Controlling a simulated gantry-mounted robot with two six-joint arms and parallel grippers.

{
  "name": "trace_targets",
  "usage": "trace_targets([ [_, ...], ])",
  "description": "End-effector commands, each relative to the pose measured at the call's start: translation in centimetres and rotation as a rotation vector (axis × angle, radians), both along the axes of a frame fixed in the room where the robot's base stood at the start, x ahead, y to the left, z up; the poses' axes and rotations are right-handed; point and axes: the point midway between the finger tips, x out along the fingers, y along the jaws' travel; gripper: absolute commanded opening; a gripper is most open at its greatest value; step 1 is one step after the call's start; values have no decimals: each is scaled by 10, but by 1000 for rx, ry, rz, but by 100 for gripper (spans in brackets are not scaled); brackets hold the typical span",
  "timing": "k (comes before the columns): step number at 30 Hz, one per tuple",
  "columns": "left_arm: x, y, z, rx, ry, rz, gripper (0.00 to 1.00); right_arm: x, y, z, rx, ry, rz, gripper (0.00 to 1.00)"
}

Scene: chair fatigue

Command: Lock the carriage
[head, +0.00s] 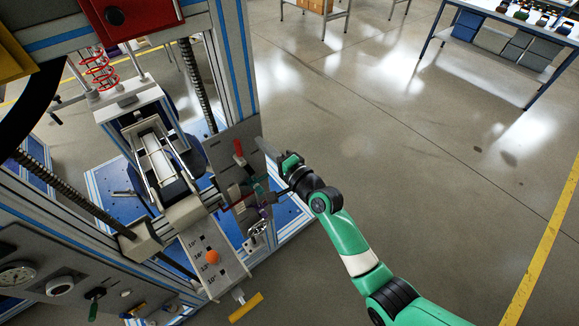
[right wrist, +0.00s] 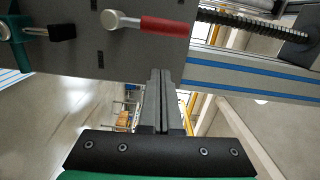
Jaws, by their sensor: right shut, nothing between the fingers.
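A lever with a red grip (head: 239,149) sits on a grey upright plate (head: 222,150) on the side of the test machine. In the right wrist view the red grip (right wrist: 165,27) lies nearly level, with a silver pivot knob (right wrist: 112,20) at its left end. My right gripper (head: 267,149) is beside the plate, to the right of the lever. Its fingers (right wrist: 160,80) are shut and empty, apart from the red grip. A crossbeam (head: 185,213) between the threaded rods looks like the carriage. My left gripper is out of view.
A black-tipped handle (right wrist: 62,32) is on the same plate. An orange knob (head: 212,257) and a yellow handle (head: 245,308) are on the lower front. A profile column (head: 235,60) stands behind the plate. The floor to the right is clear, up to a workbench (head: 500,60).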

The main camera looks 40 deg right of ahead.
Motion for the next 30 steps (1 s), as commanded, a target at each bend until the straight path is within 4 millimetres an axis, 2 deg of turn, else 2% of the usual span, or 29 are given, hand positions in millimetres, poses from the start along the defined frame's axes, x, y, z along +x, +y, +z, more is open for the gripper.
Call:
trace_targets([
  [1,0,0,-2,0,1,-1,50,-7,-4,-1,-1,-1,-1,0],
  [3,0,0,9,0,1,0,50,-27,-4,2,0,1,0,0],
  [6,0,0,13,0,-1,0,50,-51,-5,1,0,1,-1,0],
  [12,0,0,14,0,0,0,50,-88,-7,-1,0,1,0,0],
  [18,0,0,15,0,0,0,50,-100,-7,0,0,0,0,0],
  [30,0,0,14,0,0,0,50,-100,-7,0,0,-1,1,0],
])
